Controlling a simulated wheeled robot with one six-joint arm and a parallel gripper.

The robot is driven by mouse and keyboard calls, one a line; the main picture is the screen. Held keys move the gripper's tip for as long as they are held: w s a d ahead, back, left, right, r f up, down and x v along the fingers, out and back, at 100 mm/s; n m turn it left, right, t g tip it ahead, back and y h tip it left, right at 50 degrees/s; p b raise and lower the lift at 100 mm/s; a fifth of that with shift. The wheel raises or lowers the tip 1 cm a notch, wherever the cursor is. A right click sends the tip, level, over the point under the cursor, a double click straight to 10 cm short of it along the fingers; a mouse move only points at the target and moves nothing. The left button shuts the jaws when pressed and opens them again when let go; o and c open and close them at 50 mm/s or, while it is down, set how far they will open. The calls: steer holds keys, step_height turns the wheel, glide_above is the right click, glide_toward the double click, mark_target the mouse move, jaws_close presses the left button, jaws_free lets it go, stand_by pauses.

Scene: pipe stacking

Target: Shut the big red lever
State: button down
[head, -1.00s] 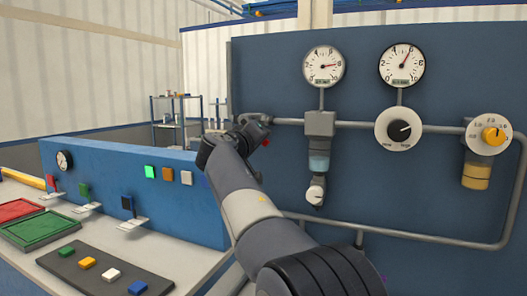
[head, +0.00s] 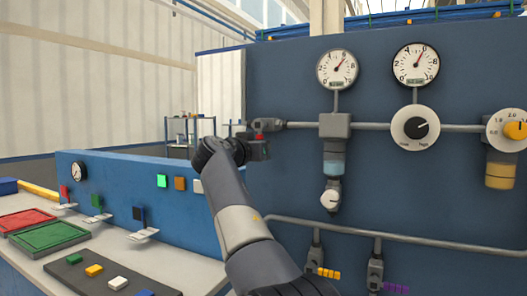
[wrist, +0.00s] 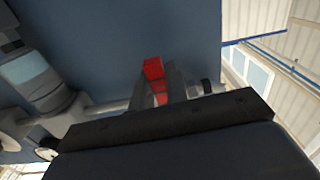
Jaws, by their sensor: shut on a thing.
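The big red lever (head: 258,136) is at the left end of the upper pipe on the blue wall panel, partly hidden by my gripper. In the wrist view the red lever (wrist: 154,69) shows between the two fingers, its red end sticking out past them. My gripper (head: 260,147) is shut on it; it also shows in the wrist view (wrist: 157,88). The dark valve body (head: 268,125) is right beside the gripper. The exact angle of the lever is hard to tell.
The blue panel (head: 400,200) carries gauges, a dial (head: 415,128) and pipes. Below are valves with a yellow handle (head: 329,273) and a purple handle (head: 396,288). At left a bench (head: 160,258) holds trays, small levers and buttons. Open space lies left of the panel.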

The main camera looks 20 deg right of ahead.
steer(key=shift+w+a+f+m, duration=0.1)
steer(key=shift+w+a+m, duration=0.05)
steer(key=shift+m, duration=0.15)
stand_by(0.4)
steer(key=c, duration=1.4)
jaws_free()
steer(key=b+v, duration=0.2)
steer(key=v, duration=0.8)
steer(key=shift+s+a, duration=0.25)
steer(key=shift+a, duration=0.05)
steer(key=shift+d, duration=0.1)
steer(key=p+x, duration=0.2)
steer(key=x, duration=0.8)
steer(key=shift+w+d, duration=0.3)
steer(key=shift+s, duration=0.15)
